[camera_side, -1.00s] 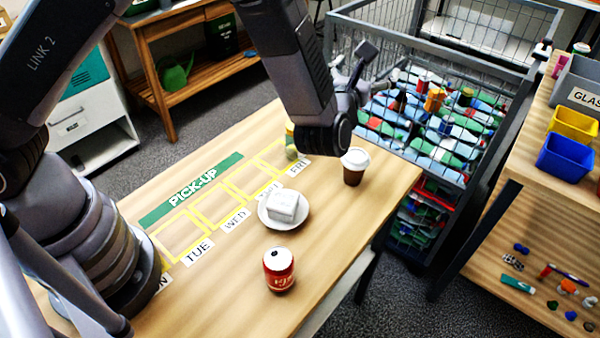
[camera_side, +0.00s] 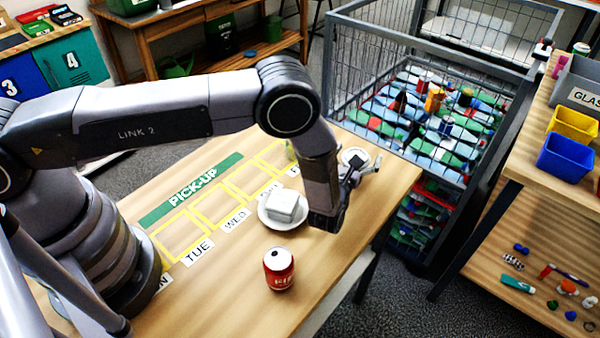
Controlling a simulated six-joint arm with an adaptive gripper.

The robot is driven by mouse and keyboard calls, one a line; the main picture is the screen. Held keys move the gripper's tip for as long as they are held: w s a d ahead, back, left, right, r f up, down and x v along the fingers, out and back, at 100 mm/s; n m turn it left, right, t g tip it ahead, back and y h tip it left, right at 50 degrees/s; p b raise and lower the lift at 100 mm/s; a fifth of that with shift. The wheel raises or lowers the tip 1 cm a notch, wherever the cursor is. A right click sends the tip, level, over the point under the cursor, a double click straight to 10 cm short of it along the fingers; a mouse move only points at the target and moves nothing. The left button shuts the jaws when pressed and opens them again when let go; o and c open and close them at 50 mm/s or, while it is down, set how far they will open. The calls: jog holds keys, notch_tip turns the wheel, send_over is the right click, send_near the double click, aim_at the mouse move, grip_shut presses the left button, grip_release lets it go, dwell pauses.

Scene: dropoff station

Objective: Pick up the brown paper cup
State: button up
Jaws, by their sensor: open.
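The brown paper cup with a white lid (camera_side: 354,154) stands near the right end of the wooden table (camera_side: 240,290). Only its lid shows clearly; my gripper and wrist hide most of its brown body. My gripper (camera_side: 366,168) is low over the table, in front of the cup in this view, with its dark fingers pointing right. It is open. I cannot tell whether the fingers touch the cup or are around it.
A white plate with a white block (camera_side: 282,206) lies left of my wrist. A red can (camera_side: 279,268) stands near the table's front. A wire cage of bottles (camera_side: 430,120) stands beyond the right edge.

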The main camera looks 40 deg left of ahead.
jog(key=shift+w, duration=0.1)
jog(key=c, duration=0.7)
jog(key=shift+o, duration=0.2)
jog(key=shift+r, duration=0.1)
